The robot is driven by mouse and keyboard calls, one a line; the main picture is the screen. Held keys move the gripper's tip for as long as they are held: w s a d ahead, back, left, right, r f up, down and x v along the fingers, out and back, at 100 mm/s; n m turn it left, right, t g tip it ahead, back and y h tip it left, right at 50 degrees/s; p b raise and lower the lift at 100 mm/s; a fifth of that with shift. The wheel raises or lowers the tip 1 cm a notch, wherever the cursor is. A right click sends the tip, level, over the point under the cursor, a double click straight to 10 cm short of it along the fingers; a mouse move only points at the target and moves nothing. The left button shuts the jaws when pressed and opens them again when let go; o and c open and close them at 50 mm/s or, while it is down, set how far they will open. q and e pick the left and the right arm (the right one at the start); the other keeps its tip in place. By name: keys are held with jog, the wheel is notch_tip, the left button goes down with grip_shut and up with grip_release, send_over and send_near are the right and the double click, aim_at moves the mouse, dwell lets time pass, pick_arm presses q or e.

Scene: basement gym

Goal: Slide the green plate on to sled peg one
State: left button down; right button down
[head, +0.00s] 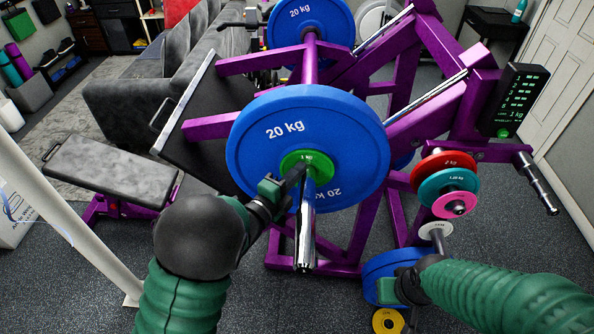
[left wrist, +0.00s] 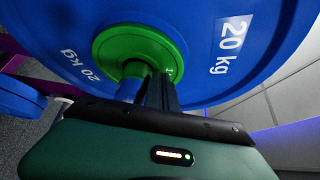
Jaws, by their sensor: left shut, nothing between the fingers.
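The small green plate (head: 296,160) is around the chrome sled peg (head: 306,235), lying flat against a large blue 20 kg plate (head: 258,155). In the left wrist view the green plate (left wrist: 112,45) is also around the peg, with no clear gap to the blue plate. My left gripper (head: 298,174) is shut and empty, its fingertips beside the peg at the green plate's face. The fingers (left wrist: 160,90) hide part of the plate there; contact is unclear. My right gripper (head: 394,289) is low at right, its fingers not clearly seen.
Red (head: 432,166), teal (head: 440,194) and pink (head: 455,204) plates hang on a storage peg at right. A yellow plate (head: 388,322) is low by my right gripper. A grey bench (head: 110,170) stands left, and a white post (head: 60,215) is near it.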

pick_arm(q)
jog(key=s, duration=0.6)
jog(key=shift+s+b, duration=0.15)
jog(key=shift+b, duration=0.2)
